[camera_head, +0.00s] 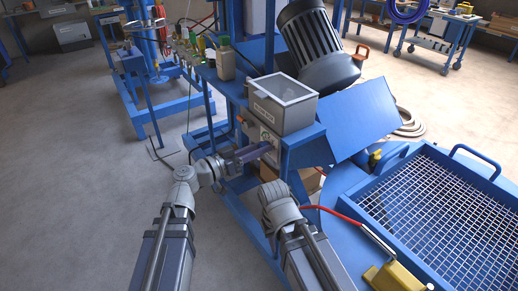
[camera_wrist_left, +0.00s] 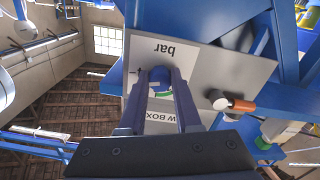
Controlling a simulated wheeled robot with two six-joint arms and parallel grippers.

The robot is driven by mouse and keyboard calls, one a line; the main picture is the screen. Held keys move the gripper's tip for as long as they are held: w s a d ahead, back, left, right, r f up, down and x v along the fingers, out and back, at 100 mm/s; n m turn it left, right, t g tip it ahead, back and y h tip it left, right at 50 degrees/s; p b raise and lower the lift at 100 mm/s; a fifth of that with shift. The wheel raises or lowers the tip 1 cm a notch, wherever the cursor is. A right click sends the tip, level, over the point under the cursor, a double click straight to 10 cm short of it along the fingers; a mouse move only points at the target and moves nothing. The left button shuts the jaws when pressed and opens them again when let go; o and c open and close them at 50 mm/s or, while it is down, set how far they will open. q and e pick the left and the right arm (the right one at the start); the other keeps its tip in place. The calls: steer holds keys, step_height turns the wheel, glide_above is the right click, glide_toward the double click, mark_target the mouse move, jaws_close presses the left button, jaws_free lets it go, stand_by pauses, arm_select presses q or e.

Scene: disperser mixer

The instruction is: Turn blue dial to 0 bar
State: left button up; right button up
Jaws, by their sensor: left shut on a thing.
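My left gripper (camera_head: 266,148) reaches to the grey control panel (camera_head: 262,133) on the front of the blue machine frame. In the left wrist view the panel (camera_wrist_left: 215,72) appears upside down, with the word "bar" and part of a label ending in "W BOX". The two fingers of my left gripper (camera_wrist_left: 166,72) are shut on the blue dial (camera_wrist_left: 158,74), which shows between them. A bit of a green scale arc shows beside the dial. The fingers cover most of the scale, so the dial's reading cannot be made out. My right arm's wrist shows, but its fingers do not.
A grey box with a clear lid (camera_head: 284,101) stands above the panel. A valve with an orange-brown handle (camera_wrist_left: 240,104) sticks out beside the dial. A blue table with a wire grid (camera_head: 430,215) and a red hose (camera_head: 340,215) lie at right. The floor at left is clear.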

arm_select(q)
jaws_close()
steer(key=shift+n, duration=0.3)
steer(key=shift+s+n, duration=0.1)
steer(key=shift+n, duration=7.1)
steer(key=o, duration=0.9)
jaws_free()
